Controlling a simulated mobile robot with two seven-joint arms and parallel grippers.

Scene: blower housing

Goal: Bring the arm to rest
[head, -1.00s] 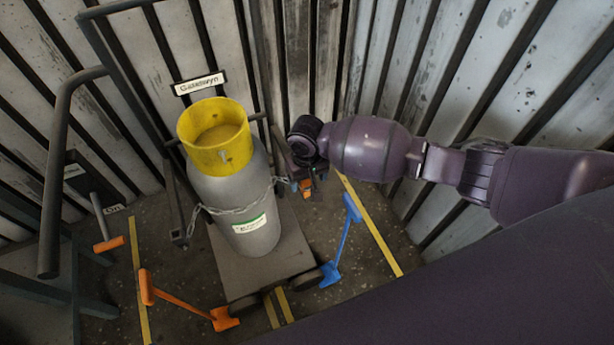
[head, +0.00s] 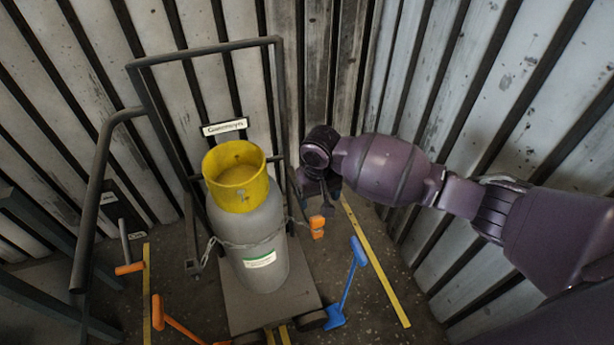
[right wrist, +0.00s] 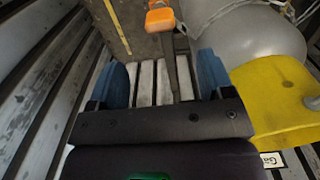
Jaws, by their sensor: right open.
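My right arm reaches in from the right in the head view, and its gripper (head: 328,188) is beside the grey gas cylinder (head: 262,232) with its yellow collar (head: 236,178). In the right wrist view the two blue fingers of the gripper (right wrist: 162,82) stand wide apart. A dark bar with an orange end (right wrist: 160,19) shows between them in the picture, and I see no finger touching it. That orange end (head: 317,226) is just below the gripper in the head view. My left gripper is not in view.
The cylinder stands upright on a trolley (head: 240,302) with a chain (head: 243,244) around it. A blue-handled tool (head: 347,285) and orange-handled tools (head: 130,268) are near the floor. Ribbed metal walls (head: 490,110) close in behind and right.

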